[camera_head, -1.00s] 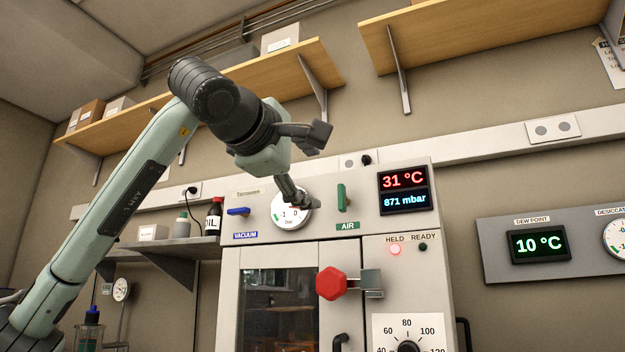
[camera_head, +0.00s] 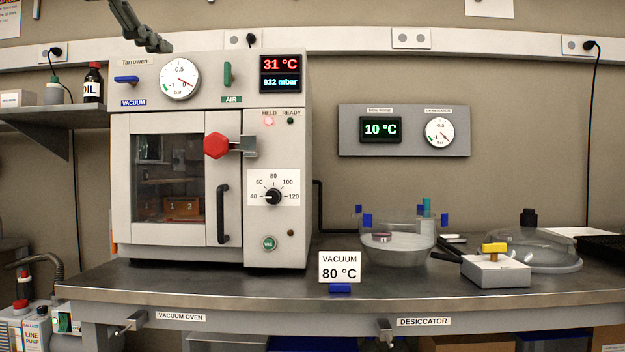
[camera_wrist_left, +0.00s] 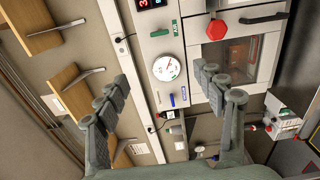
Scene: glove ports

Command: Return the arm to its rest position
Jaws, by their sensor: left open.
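My left gripper shows in the head view only as a dark jointed finger piece (camera_head: 138,25) at the top left, above the vacuum oven (camera_head: 210,90). In the left wrist view the gripper (camera_wrist_left: 162,62) is open, its two fingers wide apart with nothing between them. Beyond the fingers, the wrist view shows the oven's gauge (camera_wrist_left: 165,68) and red door knob (camera_wrist_left: 222,29), turned sideways. The rest of the left arm is outside the head view. My right gripper is in neither view.
Wooden wall shelves (camera_wrist_left: 50,32) show in the wrist view. The oven door is shut; its display (camera_head: 281,74) reads 31 °C and 932 mbar. The bench holds a sign (camera_head: 340,266), a glass bowl (camera_head: 398,248), a white box (camera_head: 495,271) and a clear lid (camera_head: 545,250).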

